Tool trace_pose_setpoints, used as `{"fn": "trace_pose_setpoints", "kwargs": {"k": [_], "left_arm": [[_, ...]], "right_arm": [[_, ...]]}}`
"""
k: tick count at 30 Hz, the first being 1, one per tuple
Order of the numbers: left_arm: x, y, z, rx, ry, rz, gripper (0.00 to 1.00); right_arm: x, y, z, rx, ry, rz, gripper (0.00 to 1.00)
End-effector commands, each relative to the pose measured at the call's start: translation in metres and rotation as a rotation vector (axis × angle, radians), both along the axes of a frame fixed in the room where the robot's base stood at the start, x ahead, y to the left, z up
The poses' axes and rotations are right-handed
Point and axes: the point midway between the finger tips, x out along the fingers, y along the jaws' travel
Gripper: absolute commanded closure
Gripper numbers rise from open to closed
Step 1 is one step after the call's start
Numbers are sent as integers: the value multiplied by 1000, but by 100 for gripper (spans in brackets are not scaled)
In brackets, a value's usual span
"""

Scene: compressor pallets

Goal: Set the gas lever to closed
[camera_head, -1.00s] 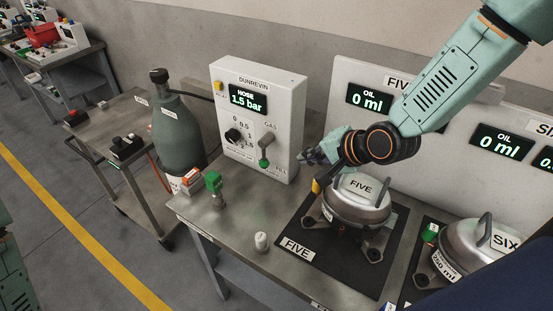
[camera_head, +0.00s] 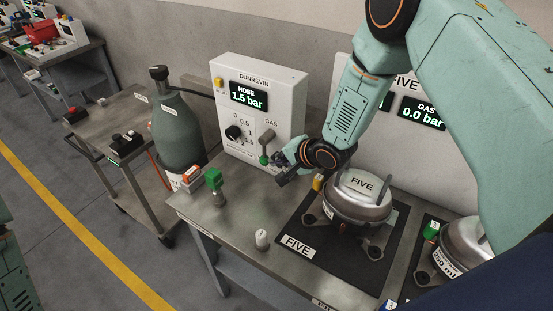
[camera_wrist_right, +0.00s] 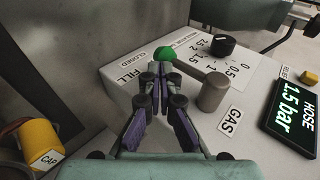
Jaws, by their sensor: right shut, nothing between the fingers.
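The gas lever (camera_head: 267,140) is a grey arm with a green knob on the front of the white DUNREVIN panel (camera_head: 280,90). In the head view it hangs downward from its pivot. In the right wrist view the lever (camera_wrist_right: 190,70) has its green end close to the FILL and CLOSED labels, so I cannot tell exactly which it marks. My right gripper (camera_head: 282,174) is shut and empty, just right of and below the knob. In the right wrist view its fingertips (camera_wrist_right: 161,72) are close to the knob; contact is unclear. My left gripper is not in view.
The HOSE display (camera_head: 248,95) reads 1.5 bar, with a black regulator dial (camera_head: 233,132) below it. Compressor FIVE (camera_head: 357,193) stands right of my gripper on a black mat. A yellow cap (camera_wrist_right: 40,142) is close by. A green-topped fitting (camera_head: 214,180) stands left on the bench.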

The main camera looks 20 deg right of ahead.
Motion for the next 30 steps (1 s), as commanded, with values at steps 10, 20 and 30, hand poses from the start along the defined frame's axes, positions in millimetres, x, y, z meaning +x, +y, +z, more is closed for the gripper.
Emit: {"fn": "trace_pose_setpoints", "kwargs": {"k": [10, 20, 30], "left_arm": [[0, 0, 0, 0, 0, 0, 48], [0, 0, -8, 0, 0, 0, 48], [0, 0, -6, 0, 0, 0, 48]], "right_arm": [[3, 2, -3, 0, 0, 0, 100], [13, 8, -15, -1, 0, 2, 100], [14, 9, -13, 0, 0, 0, 100]]}}
